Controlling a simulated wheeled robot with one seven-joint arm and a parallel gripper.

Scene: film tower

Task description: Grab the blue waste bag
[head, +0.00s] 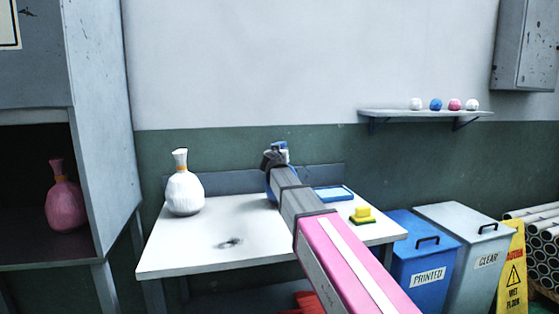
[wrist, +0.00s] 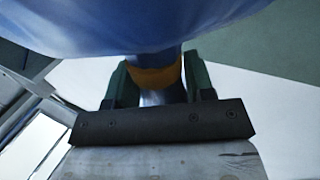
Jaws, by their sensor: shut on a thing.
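The blue waste bag (wrist: 150,25) fills the top of the wrist view, with an orange tie (wrist: 155,78) around its narrow neck. My gripper (wrist: 158,84) is shut on the neck at the tie, one green finger on each side. In the head view my gripper (head: 275,157) is over the back of the white table (head: 215,255). My arm hides most of the bag there; only a little blue shows beside it. I cannot tell whether the bag touches the table.
A white tied bag (head: 184,192) stands on the table's left. A blue-rimmed tray (head: 348,189) and yellow-green sponge (head: 362,215) lie right. A pink bag (head: 65,205) sits in the left cabinet. Blue "PRINTED" (head: 415,240) and grey "CLEAR" (head: 470,222) bins stand right, beside a yellow wet-floor sign (head: 511,270).

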